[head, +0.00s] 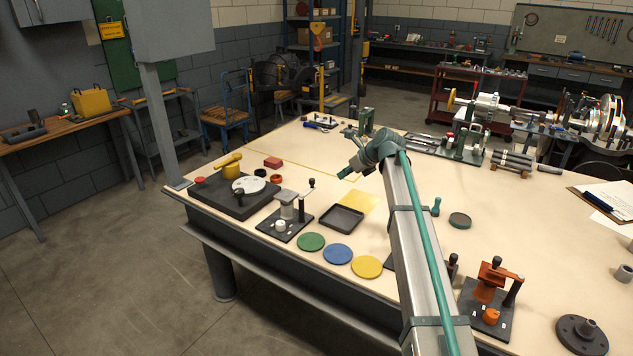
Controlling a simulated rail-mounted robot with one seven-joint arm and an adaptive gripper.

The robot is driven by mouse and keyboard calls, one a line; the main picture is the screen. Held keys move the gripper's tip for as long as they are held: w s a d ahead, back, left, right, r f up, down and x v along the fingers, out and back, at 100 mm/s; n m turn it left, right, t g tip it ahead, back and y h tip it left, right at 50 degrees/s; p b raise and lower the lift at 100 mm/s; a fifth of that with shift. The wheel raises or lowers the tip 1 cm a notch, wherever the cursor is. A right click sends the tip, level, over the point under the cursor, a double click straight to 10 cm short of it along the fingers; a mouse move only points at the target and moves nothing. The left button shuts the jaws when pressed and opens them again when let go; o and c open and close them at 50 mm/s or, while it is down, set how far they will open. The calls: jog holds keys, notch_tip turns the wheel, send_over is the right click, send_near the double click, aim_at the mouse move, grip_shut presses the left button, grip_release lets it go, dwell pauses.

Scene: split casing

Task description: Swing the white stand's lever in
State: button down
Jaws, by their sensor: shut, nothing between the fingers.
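The white stand (287,196) is a pale block on a dark base plate, near the table's front left edge. A small white round piece (280,226) sits on the plate in front of it. A dark upright post with a lever ending in a black knob (311,183) stands at the plate's right side. The lever's exact angle is too small to tell. My gripper (343,175) is shut and empty. In the picture it is to the right of the knob and slightly above it, apart from the stand.
A dark tray (341,218) lies right of the stand, beside a yellow sheet (357,202). Green (311,242), blue (337,254) and yellow (367,267) discs lie in front. A black platform (215,196) with a yellow-handled device is left. An orange stand (490,285) is at lower right.

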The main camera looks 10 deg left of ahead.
dwell(0.4)
jog(key=w+a+r+p+x, duration=0.1)
jog(key=r+p+x, duration=0.1)
jog(key=x, duration=1)
jog(key=shift+w+a+f+p, duration=0.3)
jog(key=shift+a+p, duration=0.2)
jog(key=shift+p, duration=0.25)
jog(key=shift+w+d, duration=0.1)
jog(key=shift+w, duration=0.05)
